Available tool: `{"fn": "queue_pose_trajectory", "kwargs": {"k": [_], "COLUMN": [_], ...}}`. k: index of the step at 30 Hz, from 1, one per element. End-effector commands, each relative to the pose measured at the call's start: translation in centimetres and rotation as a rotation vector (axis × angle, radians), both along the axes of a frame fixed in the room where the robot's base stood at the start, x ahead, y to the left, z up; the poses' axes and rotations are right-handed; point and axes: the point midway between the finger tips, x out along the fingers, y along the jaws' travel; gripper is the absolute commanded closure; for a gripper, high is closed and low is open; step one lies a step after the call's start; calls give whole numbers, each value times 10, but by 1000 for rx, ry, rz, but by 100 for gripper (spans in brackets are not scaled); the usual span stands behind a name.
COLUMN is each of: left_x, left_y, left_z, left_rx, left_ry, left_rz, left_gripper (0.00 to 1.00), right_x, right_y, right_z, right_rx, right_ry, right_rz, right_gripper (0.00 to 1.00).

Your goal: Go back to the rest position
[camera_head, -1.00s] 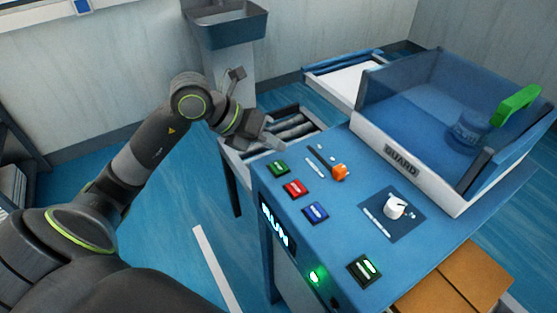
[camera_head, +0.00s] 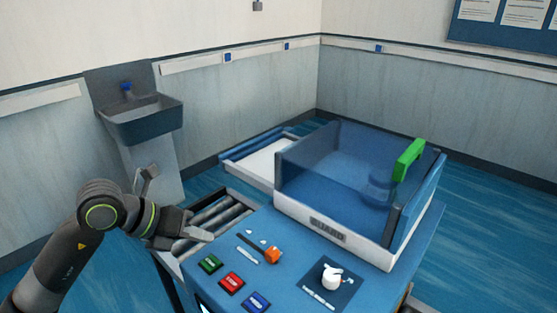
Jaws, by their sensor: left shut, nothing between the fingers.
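My left gripper (camera_head: 196,235) is shut and empty. It hangs over the near end of the roller conveyor, close to the left edge of the blue control table (camera_head: 290,252). My left arm (camera_head: 66,254) comes in from the lower left, bent at a joint with a yellow-green ring. My right gripper is not in view.
The table carries a green button (camera_head: 209,264), a red button (camera_head: 231,282), a blue button (camera_head: 256,302), an orange knob (camera_head: 273,255) and a white knob (camera_head: 332,276). A guard box (camera_head: 330,236) with a green handle (camera_head: 408,159) stands behind. A sink (camera_head: 142,120) is on the left wall.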

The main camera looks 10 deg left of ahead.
Motion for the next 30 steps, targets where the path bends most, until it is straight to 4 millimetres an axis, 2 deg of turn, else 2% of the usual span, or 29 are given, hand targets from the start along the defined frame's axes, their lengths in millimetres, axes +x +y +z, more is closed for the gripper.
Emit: {"fn": "queue_pose_trajectory", "kwargs": {"k": [4,8,12,16,20,24,27,30], "left_x": [-6,-17,-30,-38,-41,-39,-35,-30], "left_y": [-18,-48,-73,-81,-73,-50,-26,1], "left_z": [2,14,40,66,91,109,113,108], "left_rx": [-99,-307,-584,-841,-1093,-1346,-1511,-1659], "left_ry": [-18,-60,-115,-160,-201,-236,-254,-261], "left_rz": [-40,-102,-132,-107,-32,104,238,399], "left_gripper": [100,100,100,100,100,100,100,100], "right_x": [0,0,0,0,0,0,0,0], "right_y": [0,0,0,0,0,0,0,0], "right_z": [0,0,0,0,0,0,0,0], "right_rx": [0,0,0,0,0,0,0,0], "right_ry": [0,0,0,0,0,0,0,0], "right_rz": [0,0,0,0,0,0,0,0], "right_gripper": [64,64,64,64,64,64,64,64]}}
